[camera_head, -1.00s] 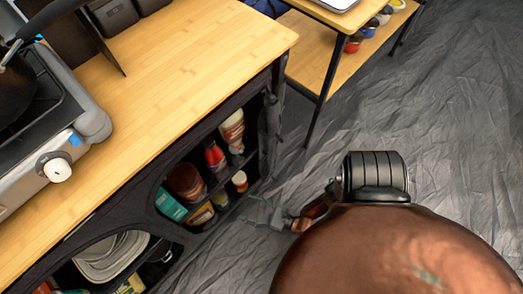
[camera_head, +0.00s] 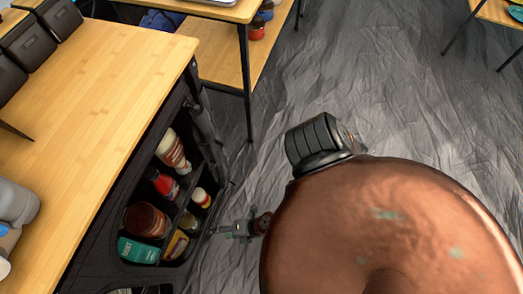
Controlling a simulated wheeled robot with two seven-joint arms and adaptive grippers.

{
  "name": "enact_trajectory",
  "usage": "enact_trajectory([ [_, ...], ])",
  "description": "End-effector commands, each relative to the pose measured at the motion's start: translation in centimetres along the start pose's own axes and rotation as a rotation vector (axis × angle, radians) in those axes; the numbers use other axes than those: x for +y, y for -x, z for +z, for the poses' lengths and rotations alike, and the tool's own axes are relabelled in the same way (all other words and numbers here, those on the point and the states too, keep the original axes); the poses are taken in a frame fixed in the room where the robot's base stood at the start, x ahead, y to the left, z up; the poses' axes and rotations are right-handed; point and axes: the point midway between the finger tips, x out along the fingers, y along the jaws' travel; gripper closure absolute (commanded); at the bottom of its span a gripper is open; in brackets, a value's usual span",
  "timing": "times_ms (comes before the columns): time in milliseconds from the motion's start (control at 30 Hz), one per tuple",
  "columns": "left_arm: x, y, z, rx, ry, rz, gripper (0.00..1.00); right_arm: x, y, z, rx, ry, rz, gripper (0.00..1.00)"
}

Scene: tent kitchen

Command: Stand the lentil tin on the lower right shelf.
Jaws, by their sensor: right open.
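The dark cabinet (camera_head: 118,226) has open shelves on its side, with several bottles, jars and tins on two levels. I cannot read which item is the lentil tin. My right gripper (camera_head: 222,230) is small in the view, just outside the lower shelf opening, pointing left toward it. It is open, and I see nothing held between its fingers. My large brown arm link hides the floor at the lower right. My left gripper is not in view.
The wooden counter (camera_head: 90,110) overhangs the shelves. A table (camera_head: 232,72) stands behind. Wrinkled grey floor (camera_head: 420,110) is clear to the right.

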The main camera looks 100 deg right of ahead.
Motion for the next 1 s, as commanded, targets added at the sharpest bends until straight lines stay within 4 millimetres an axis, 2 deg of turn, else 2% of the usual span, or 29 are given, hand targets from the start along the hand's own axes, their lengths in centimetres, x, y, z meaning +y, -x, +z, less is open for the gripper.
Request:
enact_trajectory([
  [33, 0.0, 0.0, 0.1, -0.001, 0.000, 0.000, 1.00, -0.8, 1.1, -0.2, 0.038, -0.089, -0.040, 0.30],
  [167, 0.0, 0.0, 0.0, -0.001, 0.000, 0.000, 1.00, -4.0, 3.3, -0.6, 0.130, -0.317, -0.159, 0.30],
  [233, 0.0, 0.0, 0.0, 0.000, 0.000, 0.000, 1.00, -6.2, 4.7, -0.6, 0.171, -0.452, -0.225, 0.30],
  [333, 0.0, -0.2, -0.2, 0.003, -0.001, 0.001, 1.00, -9.3, 7.2, -0.1, 0.214, -0.675, -0.311, 0.30],
  [433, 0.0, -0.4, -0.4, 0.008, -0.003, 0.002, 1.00, -11.4, 9.9, 0.6, 0.244, -0.920, -0.363, 0.30],
  [600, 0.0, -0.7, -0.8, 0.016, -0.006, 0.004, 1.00, -12.6, 13.1, 2.5, 0.256, -1.242, -0.367, 0.30],
  [700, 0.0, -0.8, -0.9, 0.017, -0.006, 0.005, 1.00, -12.7, 13.9, 3.3, 0.254, -1.332, -0.356, 0.30],
  [1000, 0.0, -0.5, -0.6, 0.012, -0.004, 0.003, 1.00, -12.7, 14.2, 3.6, 0.255, -1.363, -0.351, 0.30],
])
